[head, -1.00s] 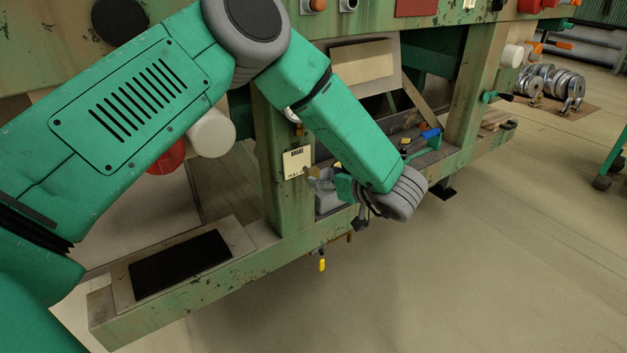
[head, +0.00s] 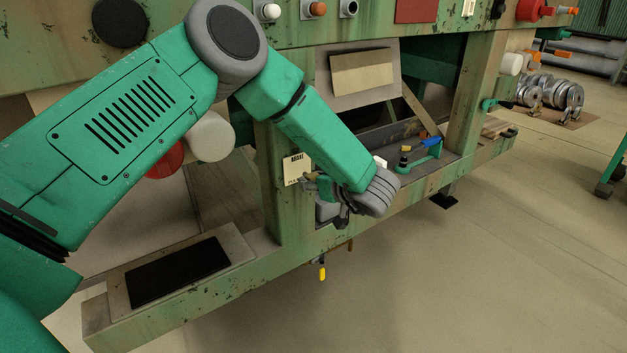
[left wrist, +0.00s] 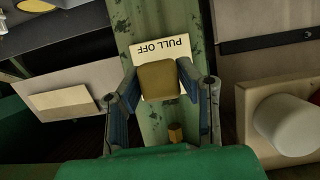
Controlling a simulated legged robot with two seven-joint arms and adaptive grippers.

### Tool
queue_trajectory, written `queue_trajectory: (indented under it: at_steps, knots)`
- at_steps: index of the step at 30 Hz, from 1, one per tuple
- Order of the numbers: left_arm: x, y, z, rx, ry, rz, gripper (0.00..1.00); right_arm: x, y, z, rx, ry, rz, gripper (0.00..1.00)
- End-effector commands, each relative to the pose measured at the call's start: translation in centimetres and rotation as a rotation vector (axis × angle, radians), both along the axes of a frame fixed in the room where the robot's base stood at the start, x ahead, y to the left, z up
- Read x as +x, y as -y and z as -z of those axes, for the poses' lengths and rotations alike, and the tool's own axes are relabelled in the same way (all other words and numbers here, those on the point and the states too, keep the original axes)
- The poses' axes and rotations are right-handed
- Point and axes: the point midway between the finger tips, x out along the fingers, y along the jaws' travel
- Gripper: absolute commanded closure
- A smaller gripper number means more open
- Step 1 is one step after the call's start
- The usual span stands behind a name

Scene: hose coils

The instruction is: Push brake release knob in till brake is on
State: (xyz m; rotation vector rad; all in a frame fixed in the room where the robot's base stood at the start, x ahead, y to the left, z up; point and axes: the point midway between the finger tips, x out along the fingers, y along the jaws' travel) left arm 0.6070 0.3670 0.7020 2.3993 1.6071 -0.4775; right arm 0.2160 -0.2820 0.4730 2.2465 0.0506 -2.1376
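A cream plate (head: 297,168) reading BRAKE is on the green post. It also shows upside down in the left wrist view (left wrist: 175,48), with PULL OFF readable. The brown block-like brake release knob (left wrist: 158,80) stands in front of the plate and covers part of it. My left gripper (left wrist: 159,78) has one finger on each side of the knob, and both pads appear to touch it. In the head view my left gripper (head: 325,187) is beside the plate, and my wrist hides much of it. My right gripper is not in view.
The green machine frame (head: 190,307) has a low ledge with a black pad (head: 180,270). A blue-handled lever (head: 430,141) stands on the tray to the right. A white cylinder (head: 212,137) is behind my arm.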

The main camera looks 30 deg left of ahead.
Motion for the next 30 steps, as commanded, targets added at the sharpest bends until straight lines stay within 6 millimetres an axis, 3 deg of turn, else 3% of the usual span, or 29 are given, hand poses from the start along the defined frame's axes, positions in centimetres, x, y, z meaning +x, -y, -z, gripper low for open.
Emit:
queue_trajectory:
  at_steps: [10,18,19,20,30]
  knots:
    - [1.3,-2.9,-0.3,-0.002,0.002,0.002,1.0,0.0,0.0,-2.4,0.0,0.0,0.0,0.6]
    - [1.5,-3.2,0.0,0.0,0.005,0.003,1.0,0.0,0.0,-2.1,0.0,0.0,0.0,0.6]
    - [1.6,-3.2,-0.1,0.0,0.006,0.002,0.63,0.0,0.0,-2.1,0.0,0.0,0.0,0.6]
    - [1.5,-3.2,-0.1,0.0,0.006,0.002,0.53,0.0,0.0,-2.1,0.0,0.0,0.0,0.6]
    - [1.4,-3.0,-0.1,-0.001,0.003,0.002,0.5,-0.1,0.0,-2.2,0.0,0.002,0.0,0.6]
